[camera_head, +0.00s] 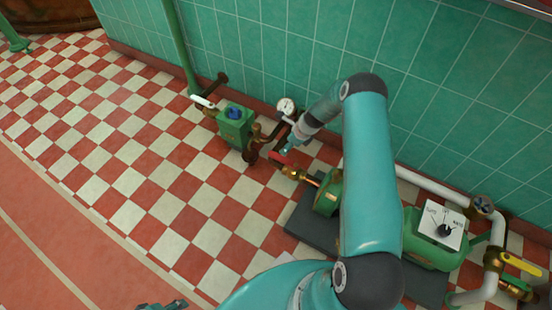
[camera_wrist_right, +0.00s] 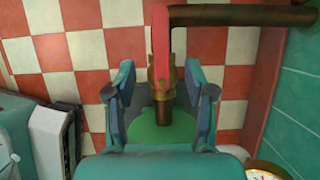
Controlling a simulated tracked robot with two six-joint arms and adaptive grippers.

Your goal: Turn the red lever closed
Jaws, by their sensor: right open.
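The red lever (camera_head: 281,157) sits on a brass valve (camera_head: 292,172) beside the green pump in the head view. In the right wrist view the red lever (camera_wrist_right: 160,42) points up the picture, in line with the pipe below it, above a brass fitting (camera_wrist_right: 163,85). My right gripper (camera_wrist_right: 160,92) is open, with one finger on each side of the brass fitting and the lever's lower end. I cannot tell whether a finger touches it. In the head view the right gripper (camera_head: 288,149) is small and partly hidden. A piece of my left gripper (camera_head: 162,306) shows at the bottom edge.
A pressure gauge (camera_head: 286,106) stands near the wall behind the lever. A green box with a blue knob (camera_head: 234,112) is to the left. A dial box (camera_head: 442,226) and a yellow lever (camera_head: 520,265) are at right. A dark pipe (camera_wrist_right: 243,15) crosses above the fingers.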

